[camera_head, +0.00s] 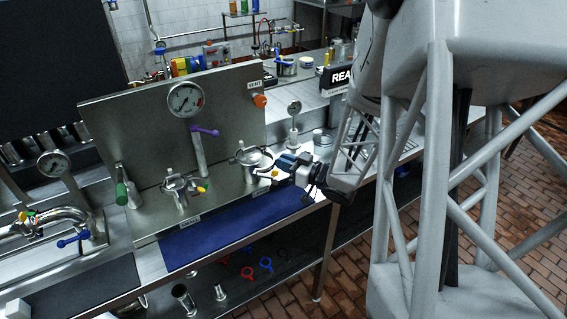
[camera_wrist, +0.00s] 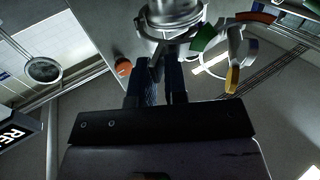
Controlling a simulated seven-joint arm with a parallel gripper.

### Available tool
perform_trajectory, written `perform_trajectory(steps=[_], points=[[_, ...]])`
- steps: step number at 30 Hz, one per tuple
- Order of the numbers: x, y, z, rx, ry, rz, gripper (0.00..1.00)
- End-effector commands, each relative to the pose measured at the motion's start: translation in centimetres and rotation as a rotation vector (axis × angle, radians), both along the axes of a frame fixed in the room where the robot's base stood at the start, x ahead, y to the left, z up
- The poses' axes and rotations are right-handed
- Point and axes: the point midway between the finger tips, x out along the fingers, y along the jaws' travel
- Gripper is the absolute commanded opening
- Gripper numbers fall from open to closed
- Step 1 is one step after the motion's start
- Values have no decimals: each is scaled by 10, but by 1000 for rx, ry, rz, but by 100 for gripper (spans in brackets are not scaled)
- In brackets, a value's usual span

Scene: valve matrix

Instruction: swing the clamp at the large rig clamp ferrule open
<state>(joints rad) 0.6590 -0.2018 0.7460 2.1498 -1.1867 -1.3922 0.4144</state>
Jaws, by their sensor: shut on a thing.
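The large rig clamp ferrule (camera_head: 252,157) is a round metal fitting on the right part of the steel rig panel. It also shows at the top of the wrist view (camera_wrist: 170,15), with a metal clamp (camera_wrist: 165,32) around it. My gripper (camera_head: 277,172) is at the ferrule's right side in the head view. In the wrist view its two dark blue fingers (camera_wrist: 158,70) reach up to the clamp and are shut on part of it. The gripped part is mostly hidden between the fingertips. I cannot tell how far open the clamp is.
A yellow-tipped fitting (camera_wrist: 232,78) and a green piece (camera_wrist: 203,37) are close right of my fingers. A second clamped ferrule (camera_head: 180,185) and a purple-handled valve (camera_head: 200,145) stand to the left. A blue mat (camera_head: 225,232) lies clear in front.

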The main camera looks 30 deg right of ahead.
Motion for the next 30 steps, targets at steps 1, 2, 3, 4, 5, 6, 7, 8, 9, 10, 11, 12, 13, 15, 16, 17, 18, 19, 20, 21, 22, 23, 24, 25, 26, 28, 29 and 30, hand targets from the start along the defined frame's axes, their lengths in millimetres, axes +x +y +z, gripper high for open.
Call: perform_trajectory(steps=[1, 2, 3, 4, 5, 6, 7, 8, 9, 10, 11, 12, 13, 15, 16, 17, 18, 19, 20, 21, 22, 23, 24, 25, 26, 28, 29, 30], points=[[2, -2, 1, -2, -1, -2, 0], [2, -2, 1, -3, -1, -2, 0], [2, -2, 1, -3, -1, -2, 0], [2, -2, 1, -3, -1, -2, 0], [2, -2, 1, -3, -1, -2, 0], [3, -2, 1, -2, -2, -2, 0], [3, -2, 1, -2, -2, -2, 0], [3, -2, 1, -2, -2, -2, 0], [3, -2, 2, -2, -2, -2, 18], [3, -2, 2, -3, -3, -2, 22], [3, -1, 2, -3, -3, -2, 27], [2, -1, 1, -2, -2, -2, 32], [2, -1, 1, -2, -2, -2, 32], [2, -1, 1, -2, -2, -1, 32], [2, -1, 1, -1, -2, -1, 32], [2, -1, 1, -1, -2, -1, 32], [2, -1, 1, -1, -2, -1, 32], [1, -1, 1, -1, -2, -1, 32], [1, -1, 1, -1, -2, -1, 32], [1, -1, 1, -1, -2, -1, 32], [1, -1, 1, -1, -2, -1, 32], [1, -1, 1, -1, -2, -1, 32], [0, -1, 1, -2, -1, -1, 32], [-1, -2, 1, -2, -1, -1, 32], [-2, -2, 1, -2, -1, -1, 32], [-4, -3, 1, -2, -1, -1, 32], [-5, -4, 1, -2, -1, -1, 32], [-7, -5, 1, -2, -1, -2, 32]])
